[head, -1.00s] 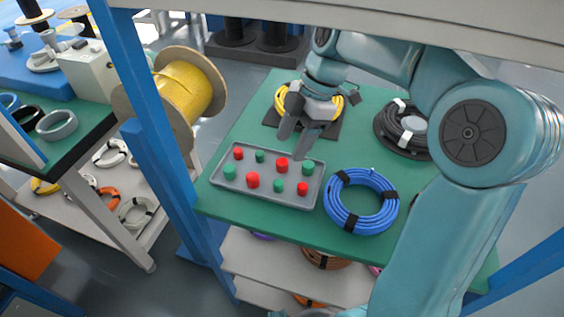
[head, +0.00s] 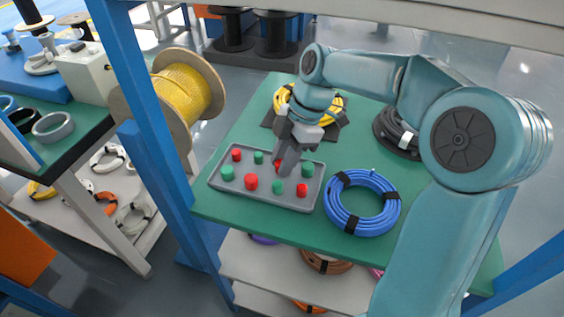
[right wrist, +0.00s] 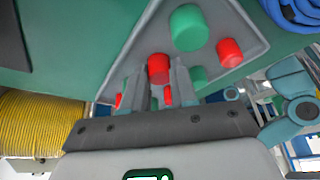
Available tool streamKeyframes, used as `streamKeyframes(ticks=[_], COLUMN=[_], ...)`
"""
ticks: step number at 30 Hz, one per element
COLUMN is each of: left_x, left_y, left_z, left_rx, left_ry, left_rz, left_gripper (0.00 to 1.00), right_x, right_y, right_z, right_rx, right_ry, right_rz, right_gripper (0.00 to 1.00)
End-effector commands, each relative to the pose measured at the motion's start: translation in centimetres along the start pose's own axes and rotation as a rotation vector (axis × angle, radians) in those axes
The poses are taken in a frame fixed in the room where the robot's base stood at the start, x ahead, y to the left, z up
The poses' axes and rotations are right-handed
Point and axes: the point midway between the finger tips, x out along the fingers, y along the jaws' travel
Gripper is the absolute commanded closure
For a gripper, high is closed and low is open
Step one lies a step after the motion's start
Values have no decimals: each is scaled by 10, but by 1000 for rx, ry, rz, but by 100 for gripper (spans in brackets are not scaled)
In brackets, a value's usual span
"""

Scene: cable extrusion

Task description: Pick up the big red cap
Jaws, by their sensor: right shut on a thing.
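The grey tray (head: 223,186) lies on the green table top and holds several red and green caps of different sizes. My right gripper (head: 284,161) reaches down into its back right part and is shut on a big red cap (head: 277,166), partly hidden by the fingers. In the right wrist view this red cap (right wrist: 158,68) is between the two fingers. I cannot tell whether it is clear of the tray floor. Another large red cap (head: 251,182) is in the front row. My left gripper is not in view.
A blue cable coil (head: 362,205) lies close to the tray's right side. A yellow coil (head: 283,101) is behind the gripper, and a black coil (head: 390,125) is at the back right. A blue post (head: 150,165) stands left of the table.

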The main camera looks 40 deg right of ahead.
Motion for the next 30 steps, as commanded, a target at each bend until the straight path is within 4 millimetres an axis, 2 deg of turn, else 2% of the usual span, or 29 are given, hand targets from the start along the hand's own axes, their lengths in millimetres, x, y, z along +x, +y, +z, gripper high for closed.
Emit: streamKeyframes(ticks=[5, 12, 13, 30], left_x=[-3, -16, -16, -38], left_y=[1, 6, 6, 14], left_z=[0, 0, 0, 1], left_rx=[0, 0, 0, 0], left_ry=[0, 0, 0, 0], left_rz=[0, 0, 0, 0], left_gripper=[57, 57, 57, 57], right_x=[-7, -36, -38, -90], right_y=[0, 1, 0, 0], right_z=[-3, -15, -12, 120], right_rx=[-1, -2, 1, 6], right_ry=[0, 0, -1, -1], right_rz=[1, 4, 2, 1], right_gripper=[100, 100, 100, 100])
